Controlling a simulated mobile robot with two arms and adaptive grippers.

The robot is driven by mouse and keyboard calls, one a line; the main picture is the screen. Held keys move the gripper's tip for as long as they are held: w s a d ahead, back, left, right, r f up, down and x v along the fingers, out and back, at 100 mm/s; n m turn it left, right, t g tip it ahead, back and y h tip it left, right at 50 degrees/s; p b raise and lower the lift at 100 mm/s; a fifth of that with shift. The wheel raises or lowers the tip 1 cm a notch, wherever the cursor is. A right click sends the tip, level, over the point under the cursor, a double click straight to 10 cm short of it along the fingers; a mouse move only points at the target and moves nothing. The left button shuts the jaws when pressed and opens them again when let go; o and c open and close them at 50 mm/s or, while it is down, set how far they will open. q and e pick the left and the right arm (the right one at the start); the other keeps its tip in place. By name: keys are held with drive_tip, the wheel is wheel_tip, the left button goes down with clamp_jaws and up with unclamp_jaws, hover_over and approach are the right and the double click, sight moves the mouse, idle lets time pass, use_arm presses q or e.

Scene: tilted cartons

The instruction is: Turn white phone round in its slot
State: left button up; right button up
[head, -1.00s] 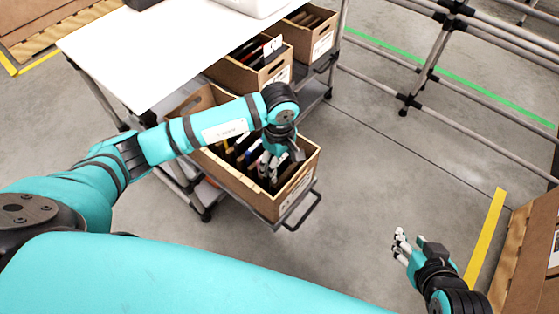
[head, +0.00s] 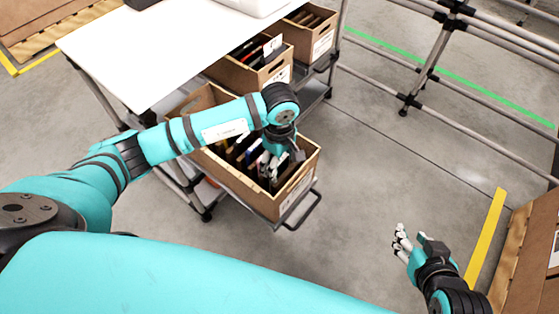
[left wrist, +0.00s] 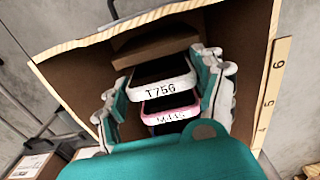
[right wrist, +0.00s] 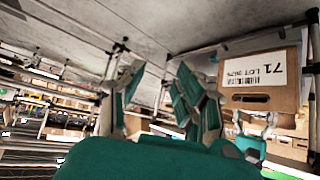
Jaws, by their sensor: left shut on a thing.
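The white phone (left wrist: 160,88), marked T756, stands on edge in the cardboard carton (left wrist: 75,75) in the left wrist view. My left gripper (head: 268,170) reaches down into the same tilted carton (head: 250,192) in the head view. In the left wrist view its fingers are at both ends of the white phone, shut on it. A pink-rimmed phone (left wrist: 168,108) is just in front of it, also between the fingers. The white phone's lower part is hidden. My right gripper (head: 402,243) is open and empty over the floor at the right.
Two more cartons, a middle one (head: 262,70) and a far one (head: 318,40), stand behind on the cart. A white tabletop (head: 170,45) is above them to the left. Brown boxes (head: 535,250) stand at the right edge. The floor between is clear.

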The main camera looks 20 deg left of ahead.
use_arm(q)
drive_tip(key=shift+f, duration=0.2)
use_arm(e)
drive_tip(key=shift+w+a+r+t, duration=0.3)
drive_tip(key=shift+w+r+t, duration=0.25)
drive_tip(key=shift+w, duration=0.15)
idle(0.7)
use_arm(q)
drive_tip(key=o, duration=1.2)
drive_tip(key=shift+r, duration=0.1)
wheel_tip(320, 180, up, 12)
